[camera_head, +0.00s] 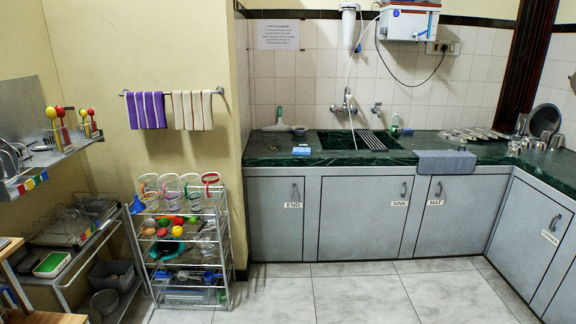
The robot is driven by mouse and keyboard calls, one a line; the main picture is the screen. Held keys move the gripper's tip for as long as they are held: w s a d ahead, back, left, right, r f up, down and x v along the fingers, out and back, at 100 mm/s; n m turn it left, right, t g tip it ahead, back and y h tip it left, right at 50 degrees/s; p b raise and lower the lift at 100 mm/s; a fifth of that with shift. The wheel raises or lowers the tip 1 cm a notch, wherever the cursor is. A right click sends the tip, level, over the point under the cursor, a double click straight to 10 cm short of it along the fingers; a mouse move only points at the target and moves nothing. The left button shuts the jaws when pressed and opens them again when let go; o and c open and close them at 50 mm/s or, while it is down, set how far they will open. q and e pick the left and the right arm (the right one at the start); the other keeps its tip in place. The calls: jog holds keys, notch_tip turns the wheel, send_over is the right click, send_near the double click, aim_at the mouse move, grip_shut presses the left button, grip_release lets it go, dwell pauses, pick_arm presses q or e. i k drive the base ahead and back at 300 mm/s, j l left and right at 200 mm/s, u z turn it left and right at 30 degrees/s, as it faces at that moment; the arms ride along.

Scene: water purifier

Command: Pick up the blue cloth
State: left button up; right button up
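No cloth in view is plainly blue. A grey-blue cloth or mat (445,163) lies on the green counter and hangs over its front edge, above the door labelled MAT. A small bright blue item (301,150) lies on the counter left of the sink; it is too small to tell whether it is cloth. A purple striped towel (146,110) hangs from the wall rail at the left, beside a cream and brown striped towel (191,110). Neither of my grippers shows.
The dark green counter (270,160) runs along the back wall and turns at the right, where several metal vessels stand. A wire rack (187,265) with cups and coloured balls stands at left. Shelves (60,235) fill the far left. The tiled floor (370,298) is clear.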

aim_at(296, 150)
jog(key=i+z, duration=0.1)
jog(key=i, duration=0.9)
jog(key=i+j+z, duration=0.1)
jog(key=i, duration=1.5)
jog(key=i+l+u, duration=0.15)
jog(key=i, duration=0.45)
jog(key=i+l, duration=0.15)
jog(key=i, duration=0.5)
jog(key=j+u, duration=0.05)
